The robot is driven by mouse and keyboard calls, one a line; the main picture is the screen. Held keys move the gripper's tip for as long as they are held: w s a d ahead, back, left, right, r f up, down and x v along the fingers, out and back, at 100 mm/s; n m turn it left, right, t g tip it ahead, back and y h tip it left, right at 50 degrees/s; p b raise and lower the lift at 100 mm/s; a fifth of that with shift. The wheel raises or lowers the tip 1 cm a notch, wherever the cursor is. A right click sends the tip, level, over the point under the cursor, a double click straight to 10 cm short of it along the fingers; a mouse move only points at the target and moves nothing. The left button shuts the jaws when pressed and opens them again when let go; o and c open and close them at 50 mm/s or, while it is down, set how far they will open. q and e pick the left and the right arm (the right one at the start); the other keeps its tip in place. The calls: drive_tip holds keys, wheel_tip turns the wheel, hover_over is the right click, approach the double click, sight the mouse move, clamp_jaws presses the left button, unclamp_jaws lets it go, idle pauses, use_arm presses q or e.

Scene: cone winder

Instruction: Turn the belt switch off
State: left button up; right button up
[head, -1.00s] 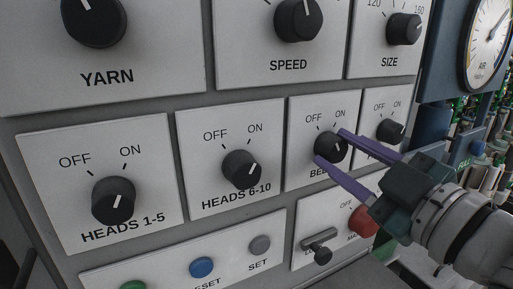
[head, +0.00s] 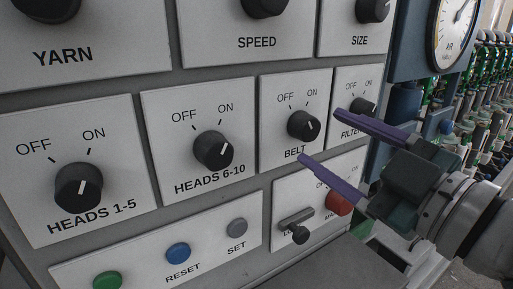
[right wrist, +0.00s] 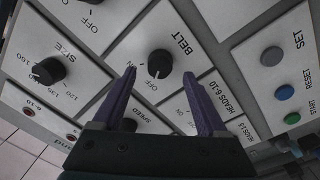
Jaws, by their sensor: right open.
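The belt switch (head: 304,126) is a black round knob on a white plate marked BELT, with OFF at its upper left and ON at its upper right. Its white pointer line leans up and right, toward ON. The knob also shows in the right wrist view (right wrist: 160,63), just beyond the fingertips. My right gripper (head: 320,135) is open with purple fingers spread wide. In the head view its fingertips are to the right of and below the knob, apart from it. It also shows in the right wrist view (right wrist: 159,73), with nothing between the fingers. My left gripper is not in view.
Similar knobs stand close by: HEADS 6-10 (head: 213,150) on the left and the FILTER knob (head: 364,107) on the right, partly behind a finger. Below are a red knob (head: 339,203), a small lever (head: 297,226) and a grey SET button (head: 237,227).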

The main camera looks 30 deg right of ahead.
drive_tip(key=s+b, duration=0.1)
drive_tip(key=s, duration=0.5)
drive_tip(key=shift+s+d+f, duration=0.15)
drive_tip(key=shift+s, duration=0.15)
